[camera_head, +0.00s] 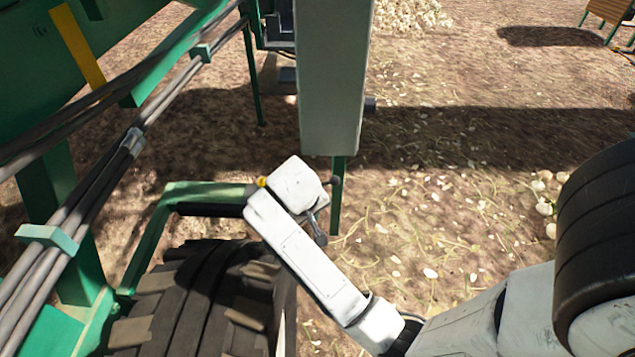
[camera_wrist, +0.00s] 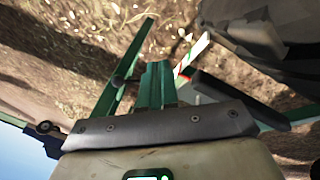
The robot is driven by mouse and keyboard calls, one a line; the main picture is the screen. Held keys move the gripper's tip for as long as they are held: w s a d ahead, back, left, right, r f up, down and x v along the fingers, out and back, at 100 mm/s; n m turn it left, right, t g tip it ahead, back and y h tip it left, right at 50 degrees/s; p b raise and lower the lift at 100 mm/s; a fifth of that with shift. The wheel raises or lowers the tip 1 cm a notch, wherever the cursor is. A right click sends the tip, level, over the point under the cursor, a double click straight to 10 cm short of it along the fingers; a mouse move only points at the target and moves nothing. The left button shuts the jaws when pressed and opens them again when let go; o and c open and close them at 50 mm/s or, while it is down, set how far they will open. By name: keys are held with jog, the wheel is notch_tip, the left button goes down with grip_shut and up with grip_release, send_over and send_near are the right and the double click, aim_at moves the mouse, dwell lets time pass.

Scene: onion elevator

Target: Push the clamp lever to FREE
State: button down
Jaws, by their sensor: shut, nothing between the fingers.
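My gripper (camera_wrist: 156,70) shows in the wrist view as two green fingers pressed together, with nothing between them. In the head view my forearm's end covers the fingers. A dark bar-shaped grip (camera_wrist: 208,86), possibly the clamp lever, lies just right of the fingertips in the wrist view; I cannot tell whether they touch. It seems to be the dark bar (camera_head: 213,210) beside the green tube in the head view. A narrow strip with red, white and green marks (camera_wrist: 190,57) lies beyond the fingertips. No FREE lettering is readable.
A green tube frame (camera_head: 150,232) arches over a big black tyre (camera_head: 195,305) at lower left. A grey upright column (camera_head: 332,80) and a thin green leg (camera_head: 338,200) stand close to my arm. Cables (camera_head: 95,190) run along the left. Open soil lies right.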

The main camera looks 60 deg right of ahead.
jog(key=w+d+r+m+g+b, duration=0.1)
jog(key=w+d+r+m+b, duration=0.1)
jog(key=w+d+m+b, duration=0.1)
jog(key=w+d+r+m+g+h+b, duration=0.1)
jog(key=w+d+r+m+b, duration=0.2)
jog(key=w+d, duration=0.2)
jog(key=shift+w+d+r, duration=0.15)
jog(key=shift+d+r, duration=0.05)
jog(key=shift+d, duration=1.4)
jog(key=shift+f+b, duration=0.1)
jog(key=shift+b, duration=0.2)
jog(key=s+b+x, duration=0.2)
jog(key=x, duration=1)
jog(key=shift+s+d, duration=0.35)
jog(key=shift+d, duration=0.25)
